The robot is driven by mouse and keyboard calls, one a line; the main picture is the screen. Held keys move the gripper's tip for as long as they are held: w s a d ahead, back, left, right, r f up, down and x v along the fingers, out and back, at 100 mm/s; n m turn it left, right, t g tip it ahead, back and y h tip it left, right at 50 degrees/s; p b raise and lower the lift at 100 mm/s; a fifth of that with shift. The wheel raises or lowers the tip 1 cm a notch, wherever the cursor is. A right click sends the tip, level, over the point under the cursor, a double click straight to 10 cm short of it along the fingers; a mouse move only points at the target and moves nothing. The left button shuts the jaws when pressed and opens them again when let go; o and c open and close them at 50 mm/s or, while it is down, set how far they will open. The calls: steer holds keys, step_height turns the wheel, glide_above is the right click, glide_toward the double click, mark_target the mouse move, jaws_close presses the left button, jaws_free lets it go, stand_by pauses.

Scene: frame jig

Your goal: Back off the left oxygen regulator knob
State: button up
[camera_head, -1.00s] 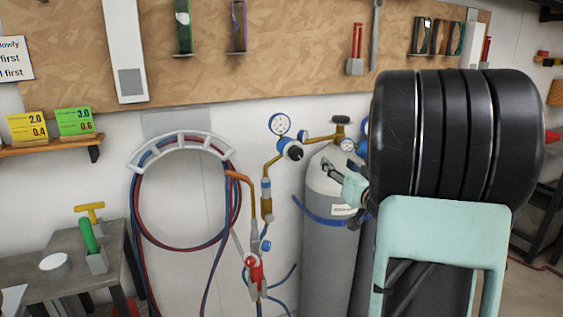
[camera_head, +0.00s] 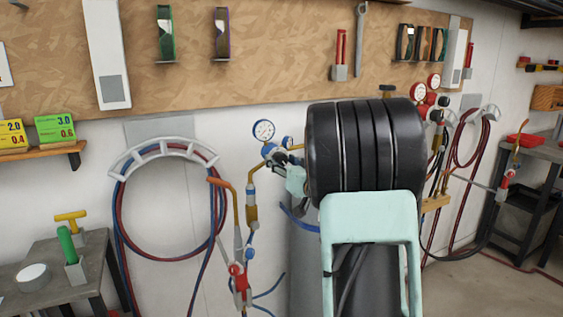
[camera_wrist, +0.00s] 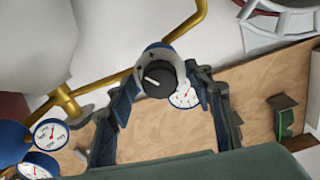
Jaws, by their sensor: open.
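The left oxygen regulator, with its white-faced gauge (camera_head: 263,130), stands on brass piping by the wall in the head view. My gripper (camera_head: 273,165) is at the regulator, and my arm hides much of that area. In the wrist view the black regulator knob (camera_wrist: 158,80) with a white mark faces me. My open gripper (camera_wrist: 165,84) has one finger on each side of the knob. Gaps seem to show between fingers and knob; contact cannot be told. The regulator's gauge (camera_wrist: 184,95) shows beside the knob, near the right finger.
Brass pipe (camera_wrist: 105,82) and two more gauges (camera_wrist: 50,133) lie left in the wrist view. In the head view, a hose rack (camera_head: 165,150) and a torch (camera_head: 238,275) are left of my arm. Red gauges (camera_head: 418,92) and another hose rack (camera_head: 484,115) are right.

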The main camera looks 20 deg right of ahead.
steer(key=shift+w, duration=0.35)
steer(key=shift+c, duration=0.3)
steer(key=c, duration=1.1)
steer(key=shift+f+n+b, duration=0.1)
steer(key=shift+n+b, duration=0.2)
